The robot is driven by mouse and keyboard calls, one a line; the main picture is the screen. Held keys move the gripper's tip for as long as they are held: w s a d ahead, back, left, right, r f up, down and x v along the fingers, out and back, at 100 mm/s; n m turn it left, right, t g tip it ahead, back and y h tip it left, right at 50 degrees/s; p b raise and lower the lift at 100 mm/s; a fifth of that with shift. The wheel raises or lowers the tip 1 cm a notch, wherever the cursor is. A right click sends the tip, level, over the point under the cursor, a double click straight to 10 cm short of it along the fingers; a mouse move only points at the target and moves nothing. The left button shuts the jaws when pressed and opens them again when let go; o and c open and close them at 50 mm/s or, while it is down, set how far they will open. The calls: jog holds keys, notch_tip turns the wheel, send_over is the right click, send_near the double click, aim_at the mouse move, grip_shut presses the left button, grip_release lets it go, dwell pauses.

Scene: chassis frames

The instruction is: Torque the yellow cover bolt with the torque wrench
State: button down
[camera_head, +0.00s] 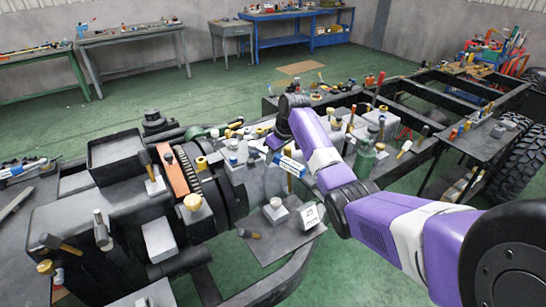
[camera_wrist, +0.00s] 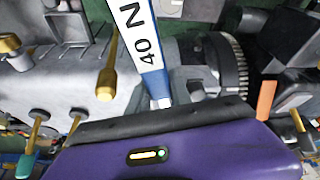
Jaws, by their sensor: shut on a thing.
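My gripper (camera_head: 274,148) is over the engine block and shut on the torque wrench (camera_head: 291,165). The wrench has a blue body with a white label. In the wrist view the wrench (camera_wrist: 142,45) reads "40 N" and runs up from the dark edge of my purple gripper (camera_wrist: 158,112). Its far end is cut off at the top. Several yellow-topped bolts are in view. I cannot tell which is the cover bolt. The wrench's working end is not clearly visible.
The block's top is crowded with loose tools and parts. An orange bar (camera_head: 172,172) lies beside the toothed ring (camera_wrist: 230,65). A small "25" label block (camera_head: 311,216) stands on a grey plate. A green bottle (camera_head: 364,160) stands right of my arm. Workbenches line the back.

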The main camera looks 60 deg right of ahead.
jog(key=a+m+p, duration=0.1)
jog(key=w+a+m+p, duration=0.1)
jog(key=p, duration=0.1)
jog(key=shift+r+m+h, duration=0.15)
jog(key=shift+m+h, duration=0.15)
jog(key=shift+h, duration=0.1)
dwell(0.5)
jog(key=shift+w+a+m+g+h+p, duration=0.3)
jog(key=shift+w+a+m+g+p, duration=0.15)
jog(key=shift+a+m+p, duration=0.5)
jog(key=shift+d, duration=0.3)
jog(key=shift+s+d+n+t+b, duration=0.3)
jog(key=shift+s+d+n, duration=0.15)
jog(key=shift+d+n, duration=0.4)
jog(key=shift+a+r, duration=0.15)
